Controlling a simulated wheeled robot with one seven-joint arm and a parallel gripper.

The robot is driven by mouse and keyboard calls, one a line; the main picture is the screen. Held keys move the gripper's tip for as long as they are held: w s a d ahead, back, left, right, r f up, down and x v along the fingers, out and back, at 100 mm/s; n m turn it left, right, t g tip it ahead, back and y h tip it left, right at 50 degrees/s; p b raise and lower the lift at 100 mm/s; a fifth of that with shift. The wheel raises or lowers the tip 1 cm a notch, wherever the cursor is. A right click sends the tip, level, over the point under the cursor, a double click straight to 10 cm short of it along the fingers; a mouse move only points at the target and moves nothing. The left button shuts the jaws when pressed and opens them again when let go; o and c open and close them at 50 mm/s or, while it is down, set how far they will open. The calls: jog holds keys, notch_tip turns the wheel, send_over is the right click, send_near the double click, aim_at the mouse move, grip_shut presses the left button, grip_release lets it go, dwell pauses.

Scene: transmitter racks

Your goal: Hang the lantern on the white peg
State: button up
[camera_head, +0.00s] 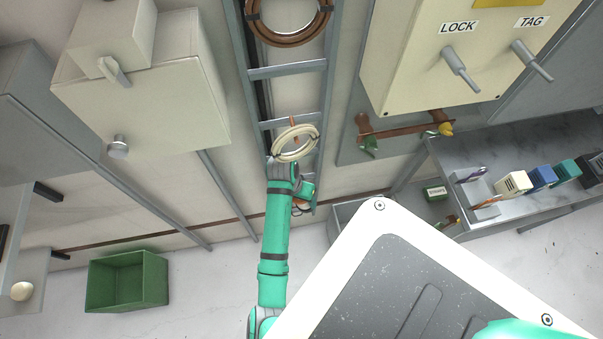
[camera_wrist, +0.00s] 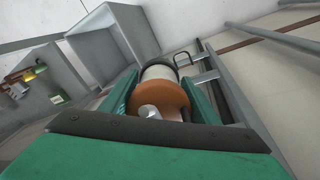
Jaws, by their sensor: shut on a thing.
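In the wrist view the lantern (camera_wrist: 160,95) has an orange end nearest me, a pale cream body and a dark rim at the far end. My gripper (camera_wrist: 161,84) is shut on it, with a green finger along each side. In the head view my gripper (camera_head: 291,184) is at the ladder-like rack, just below a cream coil (camera_head: 295,143); whether it touches the coil I cannot tell. A small orange part of the lantern (camera_head: 302,205) shows beside the gripper; the rest is hidden. I cannot make out a white peg in either view.
A brown ring (camera_head: 288,38) hangs higher on the ladder rack (camera_head: 285,72). A cream box with LOCK and TAG handles (camera_head: 460,70) is to the right, above a grey shelf (camera_head: 462,214) of small boxes. A green bin (camera_head: 127,281) stands on the floor, lower left.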

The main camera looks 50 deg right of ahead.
jog(key=shift+w+d+f, duration=0.1)
jog(key=shift+w+f, duration=0.05)
jog(key=shift+w, duration=0.05)
jog(key=o, duration=1.4)
jog(key=shift+o, duration=0.2)
jog(key=shift+s+a, duration=0.1)
jog(key=shift+a, duration=0.1)
